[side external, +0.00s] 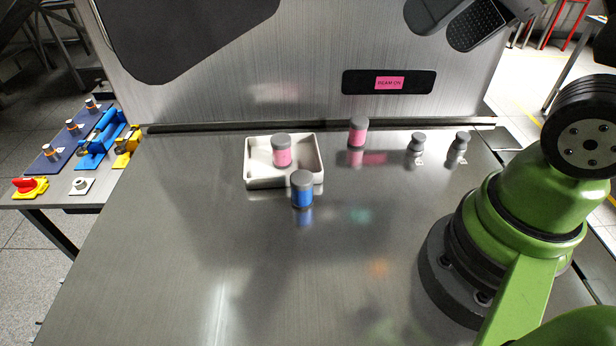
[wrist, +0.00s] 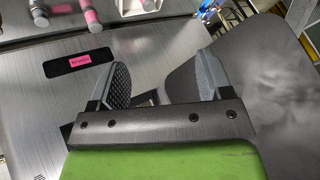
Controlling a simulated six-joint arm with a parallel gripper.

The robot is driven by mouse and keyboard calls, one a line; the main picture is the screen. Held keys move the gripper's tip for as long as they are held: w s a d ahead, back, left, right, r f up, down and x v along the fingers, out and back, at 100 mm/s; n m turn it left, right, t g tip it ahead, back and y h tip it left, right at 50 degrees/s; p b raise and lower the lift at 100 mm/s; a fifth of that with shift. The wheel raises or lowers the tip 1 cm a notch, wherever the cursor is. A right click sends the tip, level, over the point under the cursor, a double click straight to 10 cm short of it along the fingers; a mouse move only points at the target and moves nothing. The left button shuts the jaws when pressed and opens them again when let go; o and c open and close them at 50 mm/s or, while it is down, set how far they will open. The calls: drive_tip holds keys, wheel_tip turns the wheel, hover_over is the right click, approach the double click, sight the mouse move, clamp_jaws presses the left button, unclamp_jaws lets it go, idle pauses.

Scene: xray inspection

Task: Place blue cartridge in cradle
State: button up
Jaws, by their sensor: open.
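The blue cartridge (side external: 302,190), with a grey cap, stands upright on the metal table just in front of the white tray's front right corner. It does not show in the wrist view. My gripper (side external: 462,24) is high at the top right of the side view, well above and apart from the cartridge. In the wrist view my gripper (wrist: 166,64) has its two grey ridged fingers spread wide with nothing between them. I cannot tell for sure which thing is the cradle; a blue fixture (side external: 101,138) sits on the side bench at the left.
The white tray (side external: 258,184) holds a pink cartridge (side external: 282,151). Another pink cartridge (side external: 357,133) stands behind, right of it. Two small grey knobbed pieces (side external: 417,144) (side external: 459,144) stand farther right. The front table is clear.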

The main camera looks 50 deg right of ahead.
drive_tip(key=w+a+f+n+y, duration=0.2)
drive_tip(key=w+a+f+n, duration=0.2)
drive_tip(key=w+a+n, duration=0.25)
drive_tip(key=n+t+h, duration=0.4)
drive_tip(key=n+h, duration=0.4)
drive_tip(key=n, duration=1.6)
approach(307, 186)
drive_tip(key=w, duration=0.1)
drive_tip(key=w+f, duration=0.1)
drive_tip(key=w, duration=0.1)
drive_tip(key=shift+a+f, duration=0.15)
drive_tip(key=shift+f, duration=0.15)
drive_tip(key=n, duration=0.1)
drive_tip(key=n+t, duration=0.1)
drive_tip(key=n, duration=0.3)
drive_tip(key=shift+s+d+f, duration=0.3)
drive_tip(key=shift+s+d, duration=0.1)
drive_tip(key=shift+w+d+f+n+t, duration=0.1)
drive_tip(key=shift+w+n+t, duration=0.1)
drive_tip(key=shift+n+t, duration=0.1)
drive_tip(key=shift+d+x, duration=0.15)
drive_tip(key=shift+x, duration=2.2)
drive_tip(key=shift+d+x, duration=0.1)
drive_tip(key=shift+x, duration=2.2)
drive_tip(key=shift+s+f, duration=0.15)
drive_tip(key=shift+s, duration=0.05)
drive_tip(key=c, duration=1.1)
